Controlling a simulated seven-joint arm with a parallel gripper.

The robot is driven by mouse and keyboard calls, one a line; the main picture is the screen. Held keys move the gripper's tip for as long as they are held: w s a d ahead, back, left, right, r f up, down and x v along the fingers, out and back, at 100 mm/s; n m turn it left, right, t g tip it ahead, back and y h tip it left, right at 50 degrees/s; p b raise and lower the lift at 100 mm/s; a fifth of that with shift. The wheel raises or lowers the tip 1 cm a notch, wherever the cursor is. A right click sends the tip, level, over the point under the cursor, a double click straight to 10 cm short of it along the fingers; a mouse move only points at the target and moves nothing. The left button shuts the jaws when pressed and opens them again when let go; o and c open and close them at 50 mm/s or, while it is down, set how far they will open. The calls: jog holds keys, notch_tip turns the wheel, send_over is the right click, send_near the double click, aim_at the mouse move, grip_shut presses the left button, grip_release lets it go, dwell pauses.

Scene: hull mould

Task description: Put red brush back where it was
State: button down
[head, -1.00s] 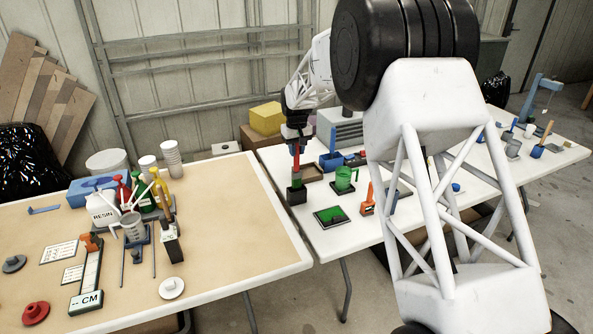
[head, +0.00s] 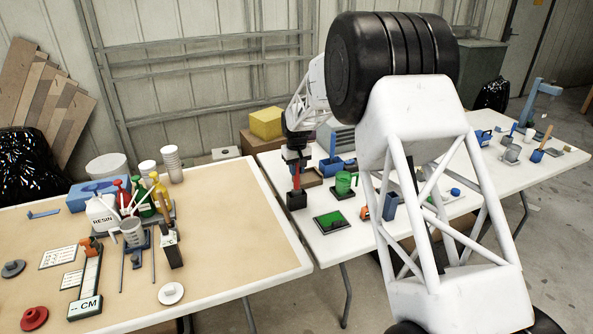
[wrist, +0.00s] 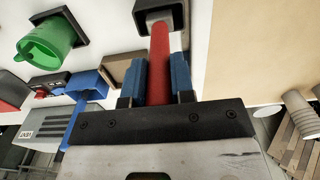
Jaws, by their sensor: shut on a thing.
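The red brush (head: 296,181) is upright between the blue fingers of my gripper (head: 297,164). In the wrist view, my gripper (wrist: 158,75) is shut on the red handle (wrist: 160,45). The brush's lower end meets a small black square holder (head: 297,201) on the white table and appears to be inside its opening. The holder also shows at the top of the wrist view (wrist: 178,14). The inside of the holder and the brush's tip are hidden.
A green mug (head: 343,182) stands to the right of the holder, and a black-framed green pad (head: 333,221) lies in front. Blue bins (head: 331,167) are behind. The wooden-topped table (head: 240,240) with resin bottles and tools is to the left.

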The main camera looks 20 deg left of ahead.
jog(key=shift+f, duration=0.35)
jog(key=c, duration=1)
grip_release()
jog(key=shift+o, duration=0.2)
notch_tip(320, 180, up, 12)
jog(key=shift+r, duration=0.15)
dwell(0.5)
